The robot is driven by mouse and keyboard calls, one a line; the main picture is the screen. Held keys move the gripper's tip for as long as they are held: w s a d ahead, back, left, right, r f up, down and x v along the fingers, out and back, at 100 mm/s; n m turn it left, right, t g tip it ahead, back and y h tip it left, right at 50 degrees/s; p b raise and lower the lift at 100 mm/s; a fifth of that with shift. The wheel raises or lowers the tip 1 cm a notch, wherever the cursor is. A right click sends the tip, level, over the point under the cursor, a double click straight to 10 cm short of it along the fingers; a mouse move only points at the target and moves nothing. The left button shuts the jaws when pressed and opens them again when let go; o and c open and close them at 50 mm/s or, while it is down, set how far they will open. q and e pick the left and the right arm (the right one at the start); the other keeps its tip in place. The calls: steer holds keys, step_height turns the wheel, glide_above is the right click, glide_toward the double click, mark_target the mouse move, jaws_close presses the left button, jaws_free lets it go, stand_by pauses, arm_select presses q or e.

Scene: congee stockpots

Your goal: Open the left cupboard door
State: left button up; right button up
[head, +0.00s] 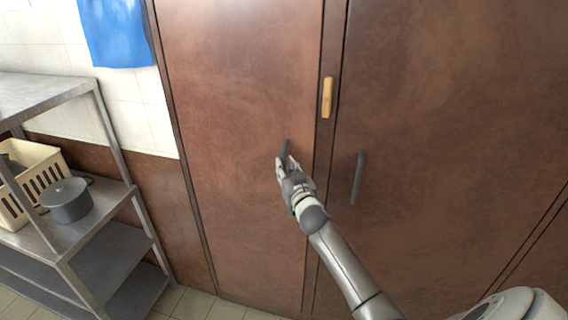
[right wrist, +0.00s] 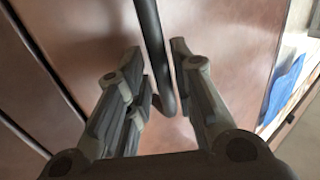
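The left cupboard door (head: 228,100) is a brown panel and looks closed, flush with its frame. Its dark bar handle (head: 286,147) is near its right edge, the lower part hidden by my right gripper (head: 284,162). In the right wrist view, the handle (right wrist: 151,40) runs down between the two fingers of my right gripper (right wrist: 156,52), with a gap on both sides. The fingers are apart, around the handle. My left gripper is in neither view.
The right cupboard door (head: 455,100) is closed, with its own dark handle (head: 357,178). A yellow wooden piece (head: 327,97) sits on the strip between the doors. At left, a metal shelf rack (head: 110,135) carries a grey pot (head: 68,205) and a cream crate (head: 45,172).

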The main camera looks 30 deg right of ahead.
steer(key=shift+x, duration=0.95)
jaws_close()
